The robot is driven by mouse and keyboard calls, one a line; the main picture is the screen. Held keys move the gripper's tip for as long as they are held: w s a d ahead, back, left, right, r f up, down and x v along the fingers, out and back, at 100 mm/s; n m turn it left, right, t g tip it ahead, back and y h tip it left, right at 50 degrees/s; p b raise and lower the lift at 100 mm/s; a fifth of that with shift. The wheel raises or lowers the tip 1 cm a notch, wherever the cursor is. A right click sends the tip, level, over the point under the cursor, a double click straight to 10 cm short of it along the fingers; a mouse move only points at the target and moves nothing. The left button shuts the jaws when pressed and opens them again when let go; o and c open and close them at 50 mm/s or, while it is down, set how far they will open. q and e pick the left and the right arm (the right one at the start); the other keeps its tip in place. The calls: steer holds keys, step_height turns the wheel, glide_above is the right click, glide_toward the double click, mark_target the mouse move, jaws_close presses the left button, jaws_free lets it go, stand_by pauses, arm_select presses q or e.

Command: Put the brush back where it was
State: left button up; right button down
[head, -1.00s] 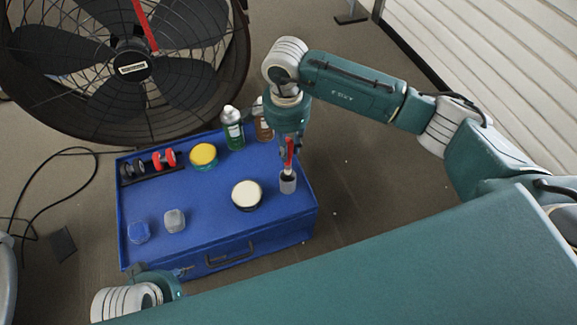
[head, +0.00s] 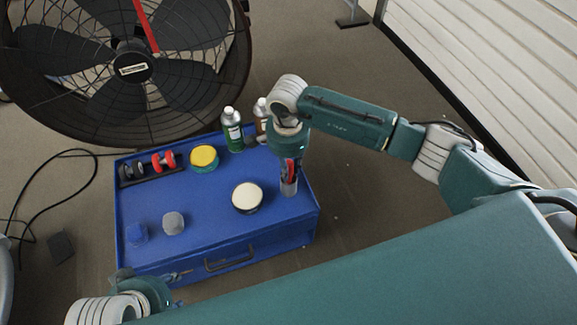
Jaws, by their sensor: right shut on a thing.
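The brush (head: 291,170) has a red handle. It stands about upright at the right end of the blue case, with its lower end at a small grey cup (head: 289,188); I cannot tell how deep it sits in the cup. My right gripper (head: 289,168) points down from above and is shut on the brush, hiding much of it. My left gripper (head: 180,276) is low at the left, by the front edge of the blue case (head: 200,226), far from the brush; its finger gap is too unclear to read.
On the case are a cream-topped round tin (head: 247,197), a yellow-lidded tin (head: 204,158), a green bottle (head: 232,130), a brown bottle (head: 262,118), a rack with red and grey rolls (head: 150,168) and two small lumps, grey (head: 173,223) and blue (head: 137,233). A large fan (head: 125,70) stands behind.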

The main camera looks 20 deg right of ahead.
mark_target(288, 161)
steer(key=c, duration=1.5)
jaws_free()
steer(key=shift+f, duration=0.1)
steer(key=shift+r+p, duration=0.35)
step_height(288, 161, up, 3)
steer(key=shift+f, duration=0.15)
arm_select(q)
steer(key=p+x, duration=0.1)
steer(key=x, duration=0.5)
steer(key=shift+s+p, duration=0.3)
steer(key=shift+p, duration=0.05)
arm_select(e)
step_height(288, 161, up, 9)
steer(key=shift+s+a, duration=0.1)
steer(key=shift+s, duration=0.05)
arm_select(q)
steer(key=shift+d, duration=0.1)
